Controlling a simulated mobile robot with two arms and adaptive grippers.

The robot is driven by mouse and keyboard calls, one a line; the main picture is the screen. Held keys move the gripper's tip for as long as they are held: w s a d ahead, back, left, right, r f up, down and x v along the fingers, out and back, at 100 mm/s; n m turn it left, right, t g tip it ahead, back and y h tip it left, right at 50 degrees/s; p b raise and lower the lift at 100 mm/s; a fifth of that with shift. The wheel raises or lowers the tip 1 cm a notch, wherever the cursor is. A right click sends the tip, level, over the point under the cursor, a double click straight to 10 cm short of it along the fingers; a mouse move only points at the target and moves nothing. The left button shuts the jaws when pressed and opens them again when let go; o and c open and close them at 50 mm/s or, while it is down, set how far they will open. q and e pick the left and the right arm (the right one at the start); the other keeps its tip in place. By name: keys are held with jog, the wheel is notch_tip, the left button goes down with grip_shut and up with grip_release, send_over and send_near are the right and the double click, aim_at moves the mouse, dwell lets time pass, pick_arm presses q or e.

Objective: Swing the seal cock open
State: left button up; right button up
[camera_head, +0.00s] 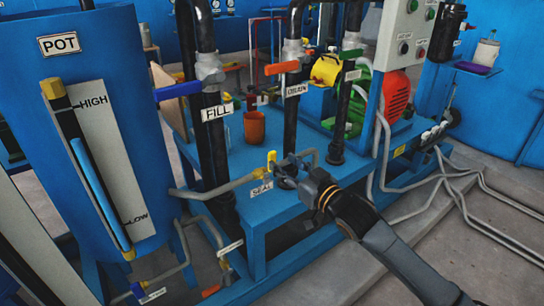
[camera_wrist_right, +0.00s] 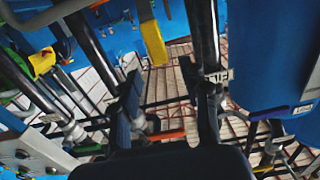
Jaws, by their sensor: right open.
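The seal cock's yellow handle (camera_head: 271,160) stands upright on the pipe above the white SEAL label (camera_head: 261,189) in the head view. My right gripper (camera_head: 287,171) is just to the right of it, its arm coming from the lower right. In the right wrist view, the two dark fingers of the right gripper (camera_wrist_right: 165,95) are spread, with nothing held between them. A yellow handle (camera_wrist_right: 152,40) shows beyond the gap between the fingers; contact cannot be made out. The gripper hides part of the pipe behind it. My left gripper is not in view.
The blue POT tank (camera_head: 130,50) with its level gauge stands at left. The blue FILL handle (camera_head: 178,91), red-orange DRAIN handle (camera_head: 282,68) and black vertical pipes rise close behind the gripper. An orange cup (camera_head: 254,127) stands on the blue bench. Floor at lower right carries pipes.

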aim_at(274, 155)
jog(key=x, duration=0.6)
jog(key=shift+a+b, duration=0.1)
jog(key=shift+b, duration=0.2)
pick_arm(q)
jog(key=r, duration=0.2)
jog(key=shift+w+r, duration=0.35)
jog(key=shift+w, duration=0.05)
pick_arm(e)
grip_shut()
